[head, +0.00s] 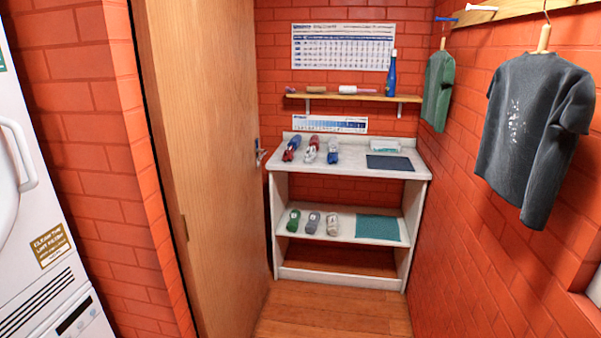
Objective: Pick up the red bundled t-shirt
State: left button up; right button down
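A small red bundle with some blue on it (292,147), which looks like the red bundled t-shirt, lies at the left end of the white shelf unit's top (345,165). Right beside it lie a white bundle with red marks (310,151) and a blue, white and red bundle (332,152). They are small in the view, so their folds are not clear. Neither of my grippers shows in the head view.
A wooden door (200,150) stands left of the shelf unit. Green, grey and beige bundles lie on the lower shelf (343,228). A dark folded cloth (390,163) lies on top. A grey t-shirt (530,130) hangs at right. The wooden floor (330,312) in front is clear.

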aim_at(288, 153)
jog(key=i+l+z, duration=0.35)
jog(key=i, duration=0.35)
jog(key=i+z, duration=0.35)
jog(key=i, duration=0.35)
jog(key=i+u, duration=0.15)
jog(key=i, duration=0.55)
jog(key=i+l+u, duration=0.1)
jog(key=i, duration=0.65)
